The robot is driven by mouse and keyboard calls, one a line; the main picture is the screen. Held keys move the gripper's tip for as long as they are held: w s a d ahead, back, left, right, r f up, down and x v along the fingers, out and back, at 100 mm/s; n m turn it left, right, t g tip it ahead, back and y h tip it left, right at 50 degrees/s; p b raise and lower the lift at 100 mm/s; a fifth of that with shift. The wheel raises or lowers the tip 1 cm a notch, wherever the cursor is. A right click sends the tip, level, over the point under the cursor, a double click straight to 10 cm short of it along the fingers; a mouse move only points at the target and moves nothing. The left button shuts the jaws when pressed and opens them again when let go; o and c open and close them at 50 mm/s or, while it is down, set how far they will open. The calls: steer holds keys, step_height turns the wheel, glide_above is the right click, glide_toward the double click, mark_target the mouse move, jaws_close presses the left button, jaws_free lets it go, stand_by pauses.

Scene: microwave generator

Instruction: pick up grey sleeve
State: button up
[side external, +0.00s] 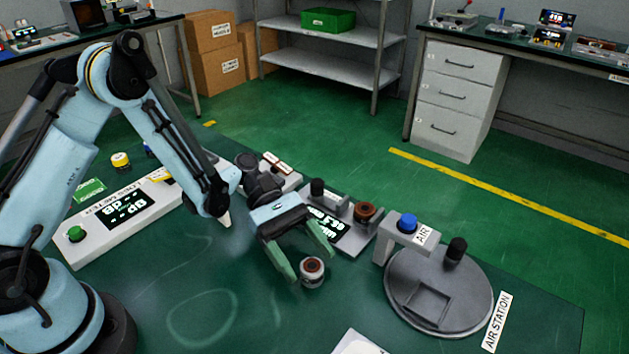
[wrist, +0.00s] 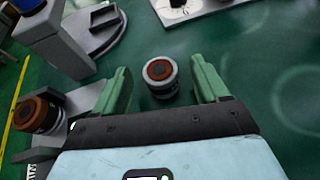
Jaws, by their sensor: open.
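The grey sleeve (side external: 312,274) is a short light-grey cylinder with a brown, dark-centred top, standing upright on the green table. In the wrist view the sleeve (wrist: 160,79) lies in the gap between my fingers, with a clear space on each side. My gripper (side external: 312,268) has two green fingers, spread open and pointing down toward the sleeve. In the wrist view my gripper (wrist: 160,66) is open and empty, and neither finger appears to touch the sleeve. The exact height of the fingertips over the table is hard to tell.
A meter fixture holding a brown-topped dark part (side external: 365,211) stands behind my gripper. The round grey air station (side external: 465,305), with a blue-topped post (side external: 407,222), is to the right. A long white meter box (side external: 125,210) is at left. The table in front of the sleeve is mostly clear.

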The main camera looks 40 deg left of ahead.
steer(key=c, duration=1.2)
steer(key=shift+r, duration=0.1)
